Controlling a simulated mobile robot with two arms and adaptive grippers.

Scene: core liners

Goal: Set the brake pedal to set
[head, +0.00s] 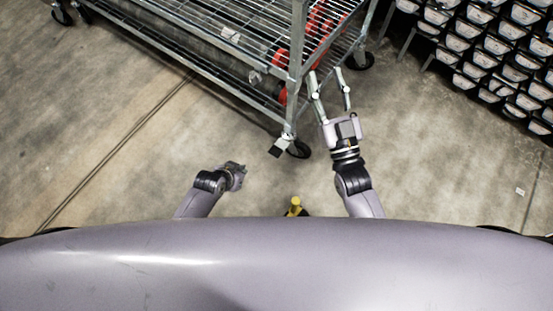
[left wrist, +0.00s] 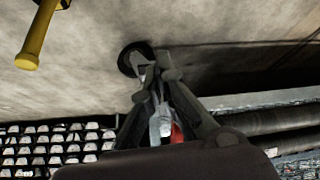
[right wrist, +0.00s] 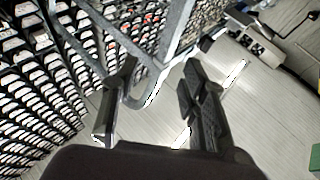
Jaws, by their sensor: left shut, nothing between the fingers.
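The brake pedal (head: 277,151) is a small grey plate at the front caster wheel (head: 298,149), at the foot of the wire cart's near corner post. In the left wrist view, the dark wheel (left wrist: 127,62) shows just beyond my fingertips, which partly hide the pedal area; I cannot tell the pedal's setting. My left gripper (head: 240,168) is shut and empty, left of and nearer than the pedal, apart from it in the head view. My right gripper (head: 325,76) is open beside the cart's right end; its fingers also show apart in the right wrist view (right wrist: 155,90).
The grey wire cart (head: 225,75) fills the top middle, with red items (head: 281,75) on it. Racks of core liners (head: 500,45) stand at the right. A yellow-handled thing (head: 295,206) stands close to my base. The concrete floor at left is clear.

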